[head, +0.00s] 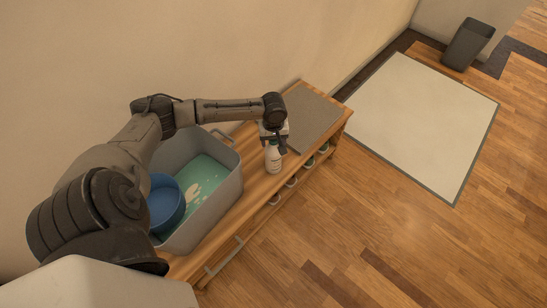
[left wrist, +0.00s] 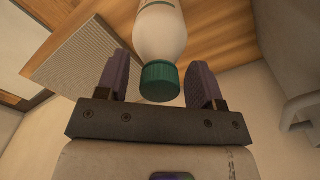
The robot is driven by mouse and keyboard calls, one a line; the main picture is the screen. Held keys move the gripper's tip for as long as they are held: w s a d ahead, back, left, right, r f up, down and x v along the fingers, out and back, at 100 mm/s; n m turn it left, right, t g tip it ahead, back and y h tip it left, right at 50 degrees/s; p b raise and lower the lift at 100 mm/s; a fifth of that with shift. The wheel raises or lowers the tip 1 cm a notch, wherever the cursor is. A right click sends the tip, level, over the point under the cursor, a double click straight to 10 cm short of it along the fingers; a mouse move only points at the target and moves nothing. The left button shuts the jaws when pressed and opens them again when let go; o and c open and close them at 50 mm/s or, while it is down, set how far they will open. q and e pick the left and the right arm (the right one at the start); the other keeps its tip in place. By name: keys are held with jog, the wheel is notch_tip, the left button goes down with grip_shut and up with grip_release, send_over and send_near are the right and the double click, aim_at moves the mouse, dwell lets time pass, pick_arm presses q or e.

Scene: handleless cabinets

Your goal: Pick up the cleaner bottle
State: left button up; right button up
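The cleaner bottle (head: 273,158) is white with a pale label and stands upright on the wooden bench. In the left wrist view its green cap (left wrist: 160,82) and white shoulder lie between the two fingers, with a gap on each side. My left gripper (head: 275,142) is right above the bottle in the head view and hides its cap there. In the left wrist view the left gripper (left wrist: 160,68) is open around the cap and apart from it. My right gripper is not in view.
A grey tub (head: 218,207) with greenish liquid and a blue bowl (head: 165,203) stands on the wooden bench (head: 258,190) left of the bottle. A grey mat (head: 313,122) lies on the far end. A pale rug (head: 425,125) and a dark bin (head: 468,45) are beyond.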

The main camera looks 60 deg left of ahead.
pick_arm(q)
grip_shut()
dwell(0.3)
